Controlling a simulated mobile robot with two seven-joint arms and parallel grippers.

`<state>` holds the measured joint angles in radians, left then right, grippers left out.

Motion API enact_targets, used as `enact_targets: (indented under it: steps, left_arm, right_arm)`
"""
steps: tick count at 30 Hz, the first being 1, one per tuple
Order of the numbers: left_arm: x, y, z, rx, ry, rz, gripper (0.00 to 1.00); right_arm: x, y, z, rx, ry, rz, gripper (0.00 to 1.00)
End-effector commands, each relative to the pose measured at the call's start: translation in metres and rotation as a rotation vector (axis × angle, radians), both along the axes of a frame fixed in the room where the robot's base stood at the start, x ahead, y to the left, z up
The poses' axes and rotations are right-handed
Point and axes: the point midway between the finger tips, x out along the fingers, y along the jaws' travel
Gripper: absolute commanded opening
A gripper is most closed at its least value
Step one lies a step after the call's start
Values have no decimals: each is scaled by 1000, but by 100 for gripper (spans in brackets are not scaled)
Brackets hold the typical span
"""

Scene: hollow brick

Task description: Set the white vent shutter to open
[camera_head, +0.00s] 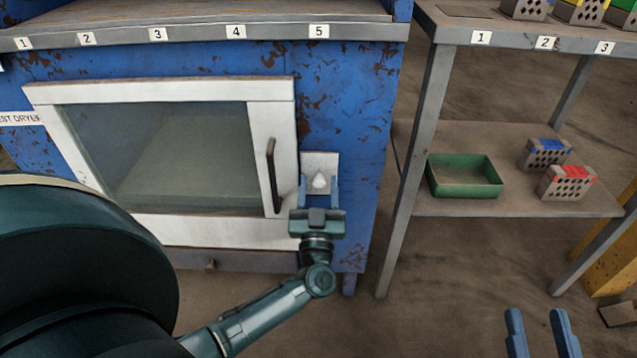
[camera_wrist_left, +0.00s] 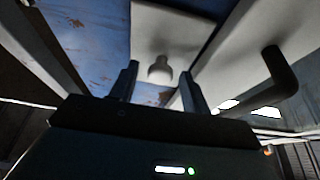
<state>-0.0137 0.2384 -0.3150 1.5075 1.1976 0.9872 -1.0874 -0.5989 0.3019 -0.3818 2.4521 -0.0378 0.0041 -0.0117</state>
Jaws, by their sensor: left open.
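The white vent shutter (camera_head: 319,182) is a small white knob on a pale plate (camera_head: 320,162), on the blue dryer front to the right of the door handle. My left gripper (camera_head: 319,190) is open, with one blue finger on each side of the knob. In the left wrist view the knob (camera_wrist_left: 160,70) stands between the two fingertips (camera_wrist_left: 158,80), with gaps seen on both sides; I cannot tell whether either finger touches it. My right gripper (camera_head: 542,330) shows only its two fingers at the bottom right, apart and empty.
The dryer door (camera_head: 180,160) is shut, with a dark vertical handle (camera_head: 272,175) just left of the knob. A grey rack to the right holds a green tray (camera_head: 464,190) and hollow bricks with blue (camera_head: 546,152) and red (camera_head: 567,182) marks. Its leg (camera_head: 415,170) stands near the dryer.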

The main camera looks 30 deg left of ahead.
Motion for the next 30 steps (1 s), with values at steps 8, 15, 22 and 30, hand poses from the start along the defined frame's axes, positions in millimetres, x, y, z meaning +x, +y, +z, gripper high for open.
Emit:
enact_targets:
  steps: [8, 15, 22, 30]
  left_arm:
    - [0, 0, 0, 0, 0, 0, 43]
    - [0, 0, 0, 0, 0, 0, 23]
    - [0, 0, 0, 0, 0, 0, 5]
    - [0, 0, 0, 0, 0, 1, 0]
  right_arm:
    - [-1, 0, -2, 1, 8, -2, 36]
    - [-1, 0, -2, 0, 9, -2, 36]
    - [-1, 0, -1, 0, 7, -1, 36]
    - [0, 0, 2, 0, -3, 0, 36]
